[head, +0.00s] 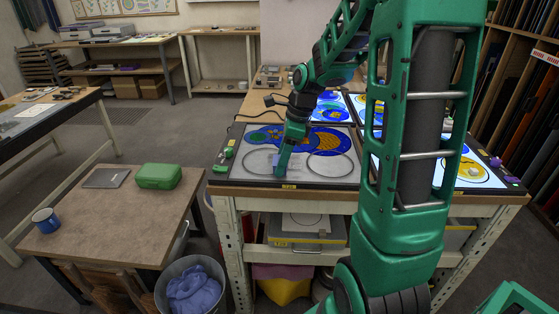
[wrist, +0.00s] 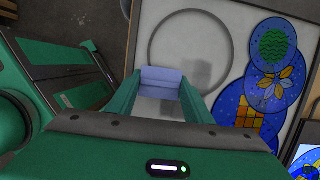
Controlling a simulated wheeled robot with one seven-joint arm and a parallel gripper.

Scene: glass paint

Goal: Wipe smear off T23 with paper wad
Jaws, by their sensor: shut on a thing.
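My gripper (wrist: 160,95) is shut on a pale lavender-blue wad (wrist: 162,76), which shows between the fingertips in the wrist view. In the head view my gripper (head: 281,170) points down over the front of a grey panel (head: 235,172) on the workbench. Circle outlines and blue painted discs (head: 325,138) show on the panel. In the wrist view the wad is at the lower edge of an empty circle outline (wrist: 190,12). A faint grey patch (wrist: 200,72) lies right of the wad; I cannot tell whether it is smear or shadow. The yellow label (head: 289,187) is unreadable.
Lit painted panels (head: 462,172) lie right of my arm, partly hidden. A side table (head: 110,212) at left holds a green box (head: 158,176), a grey tablet-like slab (head: 106,178) and a blue mug (head: 46,220). A bin with blue cloth (head: 192,290) stands below.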

